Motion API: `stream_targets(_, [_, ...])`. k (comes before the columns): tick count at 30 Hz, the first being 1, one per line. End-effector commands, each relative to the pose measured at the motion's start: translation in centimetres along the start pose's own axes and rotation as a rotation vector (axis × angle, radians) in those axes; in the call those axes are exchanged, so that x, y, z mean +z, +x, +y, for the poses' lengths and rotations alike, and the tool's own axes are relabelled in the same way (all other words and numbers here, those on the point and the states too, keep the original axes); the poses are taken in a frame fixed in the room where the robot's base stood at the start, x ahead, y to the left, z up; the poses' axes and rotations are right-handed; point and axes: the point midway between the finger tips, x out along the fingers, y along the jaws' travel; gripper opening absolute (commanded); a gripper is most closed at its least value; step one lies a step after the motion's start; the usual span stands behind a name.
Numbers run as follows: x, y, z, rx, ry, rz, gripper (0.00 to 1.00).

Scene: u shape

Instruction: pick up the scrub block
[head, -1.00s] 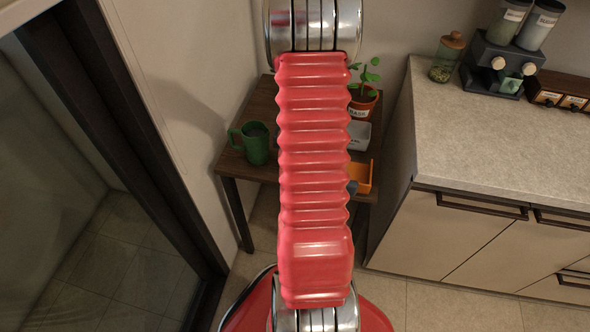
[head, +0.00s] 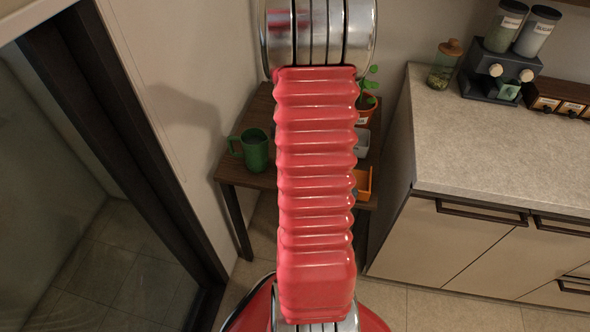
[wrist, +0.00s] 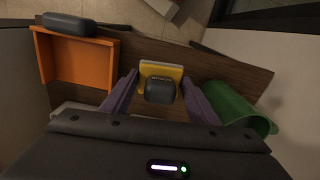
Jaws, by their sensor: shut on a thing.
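The scrub block (wrist: 160,68) appears in the wrist view as a yellow slab with a dark grey rounded part on top. It is between the two purple fingers of my gripper (wrist: 160,84), which is shut on it. The wooden table is behind and below it in that view; I cannot tell how far above the tabletop it is. In the head view my red arm hides the gripper and the block.
The wooden side table (head: 235,172) holds a green mug (head: 254,150), an orange tray (head: 363,183), a pale container (head: 362,142) and a potted plant (head: 367,105). A dark grey object (wrist: 69,24) lies at the tray's edge. A counter (head: 480,150) stands at the right, a wall at the left.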

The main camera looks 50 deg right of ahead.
Motion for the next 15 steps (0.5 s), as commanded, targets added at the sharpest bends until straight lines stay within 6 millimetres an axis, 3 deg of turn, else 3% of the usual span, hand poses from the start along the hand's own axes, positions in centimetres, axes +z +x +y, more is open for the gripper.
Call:
stream_targets(6, [0.0, -2.9, 0.0, 0.0, 0.0, 0.001, 0.27])
stream_targets(15, [0.0, -3.4, 0.0, 0.0, 0.0, -0.001, 0.27])
